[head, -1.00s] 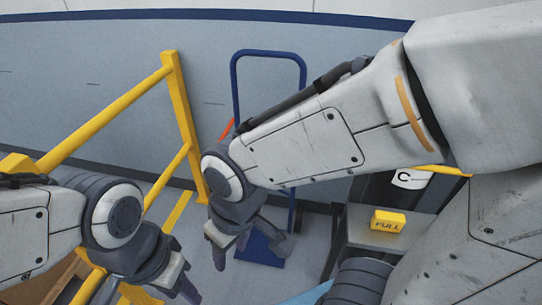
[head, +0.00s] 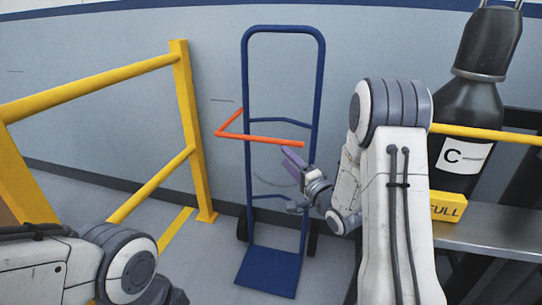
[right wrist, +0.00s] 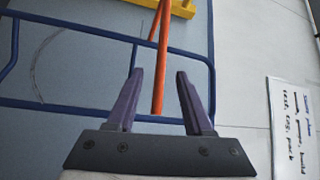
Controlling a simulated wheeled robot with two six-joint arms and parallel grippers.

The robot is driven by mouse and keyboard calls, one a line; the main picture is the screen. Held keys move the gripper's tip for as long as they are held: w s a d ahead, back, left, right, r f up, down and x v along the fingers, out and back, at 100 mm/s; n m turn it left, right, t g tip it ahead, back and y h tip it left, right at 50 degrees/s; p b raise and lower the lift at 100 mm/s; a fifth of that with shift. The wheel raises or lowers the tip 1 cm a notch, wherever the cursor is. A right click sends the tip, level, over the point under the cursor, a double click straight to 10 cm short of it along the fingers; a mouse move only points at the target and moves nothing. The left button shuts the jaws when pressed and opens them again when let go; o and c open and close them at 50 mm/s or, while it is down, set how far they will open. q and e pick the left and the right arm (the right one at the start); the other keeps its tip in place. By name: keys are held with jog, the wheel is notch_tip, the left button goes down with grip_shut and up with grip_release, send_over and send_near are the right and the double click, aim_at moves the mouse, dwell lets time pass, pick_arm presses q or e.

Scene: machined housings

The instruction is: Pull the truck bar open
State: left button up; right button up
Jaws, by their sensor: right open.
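A blue hand truck (head: 318,90) stands upright near the wall. Its orange-red bar (head: 262,140) sticks out from the frame as a bent arm, with one long section crossing in front of the truck. My right gripper (head: 287,180) is open and empty, just below the bar's right end. In the right wrist view the bar (right wrist: 161,65) appears between the two open purple fingers (right wrist: 160,74), with the blue frame (right wrist: 85,112) behind; I cannot tell how deep it lies between them. My left arm shows at lower left, its fingers out of frame.
A yellow railing (head: 190,130) stands left of the truck. At right, a black cylinder (head: 468,115) with a "C" label and a yellow "FULL" block (head: 447,207) are by a grey shelf (head: 490,240). A white sign (right wrist: 291,130) shows in the wrist view.

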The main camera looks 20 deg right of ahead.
aim_at(274, 143)
jog(key=b+x, duration=0.1)
jog(key=x, duration=0.9)
jog(key=shift+w+d+r, duration=0.15)
jog(key=shift+c, duration=0.4)
grip_shut()
dwell(0.8)
